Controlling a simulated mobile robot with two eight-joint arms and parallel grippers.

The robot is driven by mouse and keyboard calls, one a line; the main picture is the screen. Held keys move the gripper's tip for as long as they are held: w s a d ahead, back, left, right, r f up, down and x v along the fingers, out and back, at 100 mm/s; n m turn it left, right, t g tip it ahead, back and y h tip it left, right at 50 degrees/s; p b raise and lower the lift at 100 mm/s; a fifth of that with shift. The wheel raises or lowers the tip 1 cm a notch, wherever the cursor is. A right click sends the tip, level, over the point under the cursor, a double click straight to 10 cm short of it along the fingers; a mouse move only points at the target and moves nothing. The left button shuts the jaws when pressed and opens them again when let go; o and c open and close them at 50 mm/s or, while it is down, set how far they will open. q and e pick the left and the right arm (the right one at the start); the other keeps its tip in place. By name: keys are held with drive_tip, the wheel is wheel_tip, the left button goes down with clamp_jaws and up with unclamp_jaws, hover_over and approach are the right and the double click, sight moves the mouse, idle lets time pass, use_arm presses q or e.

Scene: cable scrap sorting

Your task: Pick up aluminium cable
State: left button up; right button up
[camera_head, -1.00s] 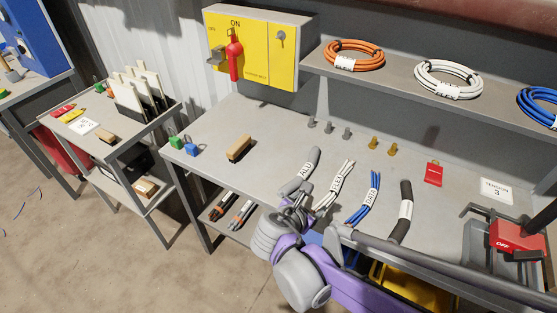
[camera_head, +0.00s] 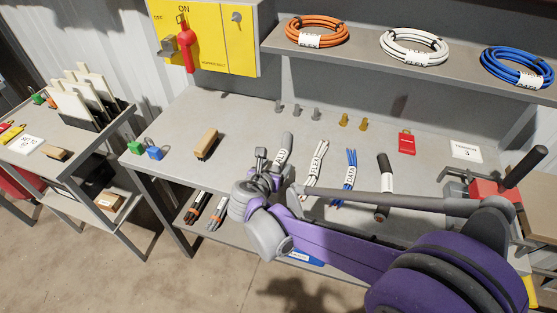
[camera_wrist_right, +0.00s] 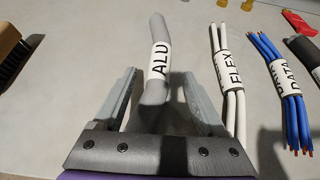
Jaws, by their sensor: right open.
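The aluminium cable is a thick grey piece with a white "ALU" label (camera_head: 281,156), lying on the grey bench. In the right wrist view the aluminium cable (camera_wrist_right: 158,60) reaches in between the two fingers of my right gripper (camera_wrist_right: 150,95), apart from both. In the head view my right gripper (camera_head: 265,170) is at the near end of the cable, which it partly hides. The right gripper is open, with nothing clamped. My left gripper is not in view.
White "FLEX" wires (camera_head: 314,160) lie just right of the aluminium cable, then blue "DATA" wires (camera_head: 349,172) and a black cable (camera_head: 385,175). A wooden brush (camera_head: 206,143) and padlocks (camera_head: 154,151) lie left. Cable coils (camera_head: 414,46) rest on the shelf above.

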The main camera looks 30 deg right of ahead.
sight(278, 159)
drive_tip(key=x, duration=0.2)
drive_tip(key=shift+w+d+f, duration=0.15)
drive_tip(key=shift+w+d, duration=0.05)
drive_tip(key=shift+w, duration=0.05)
clamp_jaws()
